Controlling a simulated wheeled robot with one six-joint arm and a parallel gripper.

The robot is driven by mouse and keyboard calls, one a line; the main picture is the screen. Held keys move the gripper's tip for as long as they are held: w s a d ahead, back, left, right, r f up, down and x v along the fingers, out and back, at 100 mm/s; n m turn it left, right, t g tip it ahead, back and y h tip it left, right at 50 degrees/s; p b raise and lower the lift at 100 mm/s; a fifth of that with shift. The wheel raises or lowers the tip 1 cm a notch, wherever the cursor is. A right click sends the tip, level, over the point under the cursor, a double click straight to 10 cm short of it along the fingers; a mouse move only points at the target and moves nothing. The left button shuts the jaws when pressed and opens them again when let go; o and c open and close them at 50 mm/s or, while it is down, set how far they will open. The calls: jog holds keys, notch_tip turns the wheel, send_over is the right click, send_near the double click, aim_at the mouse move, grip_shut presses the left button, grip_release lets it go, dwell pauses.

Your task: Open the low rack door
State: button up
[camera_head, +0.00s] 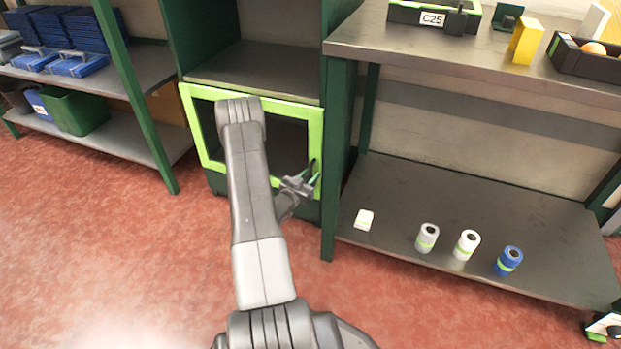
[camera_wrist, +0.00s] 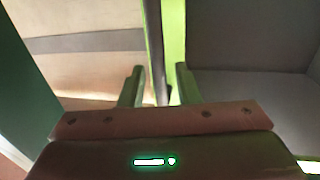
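The low rack door is a lime-green frame (camera_head: 253,97) around a see-through opening, at the lower front of the dark green rack (camera_head: 338,135). In the head view it looks shut or nearly so; I cannot tell which. My gripper (camera_head: 313,172) is at the right side of the frame. In the wrist view my gripper (camera_wrist: 160,84) has its two fingers apart, with the lime-green edge of the door (camera_wrist: 174,35) and a dark upright strip (camera_wrist: 156,50) beside it lying in line with the gap. Contact cannot be made out.
A workbench (camera_head: 440,52) stands to the right, with several rolls on its lower shelf (camera_head: 400,190). A shelf with blue boxes (camera_head: 80,65) and a green bin (camera_head: 75,112) stands at left. The red floor (camera_head: 120,240) in front of the rack is clear.

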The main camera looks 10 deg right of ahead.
jog(key=shift+w+d, duration=0.3)
jog(key=shift+c, duration=0.4)
grip_shut()
jog(key=shift+s, duration=0.15)
